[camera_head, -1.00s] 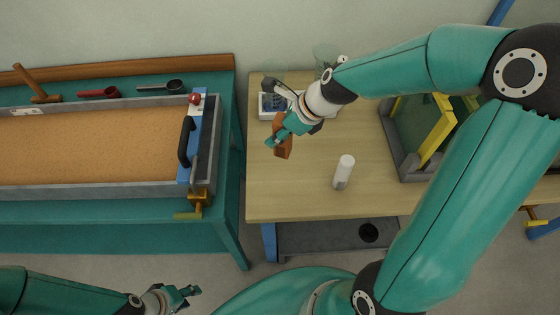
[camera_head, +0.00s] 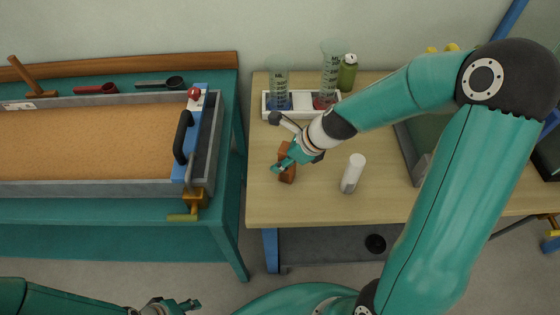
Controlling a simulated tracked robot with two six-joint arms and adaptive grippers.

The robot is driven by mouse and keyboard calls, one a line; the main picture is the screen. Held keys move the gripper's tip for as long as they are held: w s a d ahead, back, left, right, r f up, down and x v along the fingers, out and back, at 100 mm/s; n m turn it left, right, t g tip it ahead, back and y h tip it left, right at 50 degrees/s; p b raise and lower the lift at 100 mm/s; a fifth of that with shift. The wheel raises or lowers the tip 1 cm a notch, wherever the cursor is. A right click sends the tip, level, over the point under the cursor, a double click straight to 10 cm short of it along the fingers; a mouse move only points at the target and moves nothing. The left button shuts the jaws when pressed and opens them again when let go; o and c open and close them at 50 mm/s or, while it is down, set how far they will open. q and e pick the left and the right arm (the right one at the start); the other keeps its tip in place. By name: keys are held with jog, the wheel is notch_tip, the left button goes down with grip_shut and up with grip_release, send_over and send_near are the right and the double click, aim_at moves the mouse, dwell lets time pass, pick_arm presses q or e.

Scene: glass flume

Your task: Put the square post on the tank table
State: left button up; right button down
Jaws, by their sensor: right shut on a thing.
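My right gripper (camera_head: 281,165) is shut on a brown block-like piece (camera_head: 288,175), which looks like the square post. The fingers cover its middle, and its two ends show above and below them. The piece is over the left part of the pale wooden table (camera_head: 310,207); I cannot tell whether it touches the top. My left gripper (camera_head: 184,305) is at the bottom edge, low in front of the teal table and away from the post. Its fingers are too small to tell if they are open.
A white cylinder (camera_head: 353,173) stands right of my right gripper. A teal table (camera_head: 110,212) with a sand-filled trough (camera_head: 90,145) stands left, across a gap. My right arm hides much of the right side.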

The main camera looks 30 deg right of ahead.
jog(key=shift+f, duration=0.15)
jog(key=c, duration=0.7)
grip_release()
jog(key=shift+d+r, duration=0.1)
jog(key=shift+r, duration=0.3)
jog(key=p+v, duration=0.3)
jog(key=v, duration=0.8)
jog(key=shift+s+d+r+p, duration=0.15)
jog(key=shift+s+r+p, duration=0.1)
jog(key=shift+p, duration=0.15)
